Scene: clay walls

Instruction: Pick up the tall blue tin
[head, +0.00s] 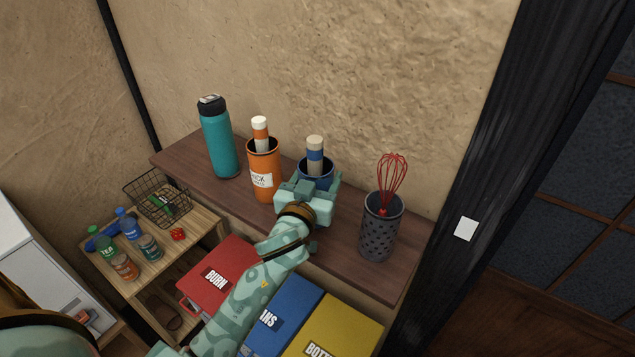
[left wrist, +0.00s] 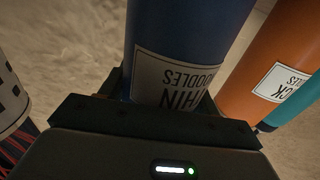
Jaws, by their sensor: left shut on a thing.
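The tall blue tin (head: 316,168) stands on the brown wooden shelf, with a blue-banded, pale-topped stick (head: 315,152) poking out of it. My left gripper (head: 309,193) is shut on the tin from the front and hides most of its body in the head view. In the left wrist view the blue tin (left wrist: 185,45) fills the middle between the fingers, and its white label with dark lettering faces me. I cannot tell whether the tin is lifted off the shelf. My right gripper is not in view.
On the shelf (head: 340,240), an orange tin (head: 264,180) and a teal bottle (head: 218,140) stand left of the blue tin. A dark perforated holder (head: 380,230) with a red whisk (head: 392,175) stands right. Red, blue and yellow boxes (head: 330,330) sit below.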

